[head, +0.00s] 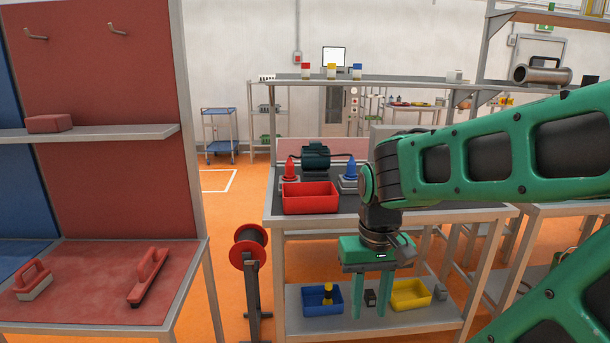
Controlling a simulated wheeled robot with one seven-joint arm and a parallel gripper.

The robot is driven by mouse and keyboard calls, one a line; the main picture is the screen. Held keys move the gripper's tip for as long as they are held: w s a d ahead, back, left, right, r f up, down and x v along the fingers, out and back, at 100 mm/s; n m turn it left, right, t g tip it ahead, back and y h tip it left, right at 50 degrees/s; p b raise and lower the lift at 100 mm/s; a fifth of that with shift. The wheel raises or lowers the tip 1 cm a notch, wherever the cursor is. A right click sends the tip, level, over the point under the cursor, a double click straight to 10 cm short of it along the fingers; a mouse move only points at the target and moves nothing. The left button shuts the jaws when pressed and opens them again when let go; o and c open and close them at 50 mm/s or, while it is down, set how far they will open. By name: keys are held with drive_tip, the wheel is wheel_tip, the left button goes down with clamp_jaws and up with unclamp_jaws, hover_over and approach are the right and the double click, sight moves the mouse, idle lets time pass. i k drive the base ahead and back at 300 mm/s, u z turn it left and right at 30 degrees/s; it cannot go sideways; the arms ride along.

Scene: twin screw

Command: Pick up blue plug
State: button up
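The blue plug (349,170) stands upright on a grey base on the workbench (430,216), just left of my arm's wrist. A similar red plug (291,167) stands to its left, partly hidden behind a red bin. My gripper (370,316) points down in front of the workbench, lower in the picture than the blue plug and apart from it. Its two green fingers are spread with nothing held between them. My arm hides part of the bench to the right of the blue plug.
The red bin (310,198) stands at the bench front. A dark motor (316,157) stands between the plugs. The lower shelf holds a blue bin (322,299) and a yellow bin (411,293). A red cable reel (250,249) stands left; orange floor is clear beyond it.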

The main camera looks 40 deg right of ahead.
sight(351, 166)
drive_tip(key=u, duration=2.55)
drive_tip(key=k, duration=2.2)
drive_tip(key=z, duration=1.6)
drive_tip(key=i, duration=0.1)
drive_tip(key=z, duration=0.55)
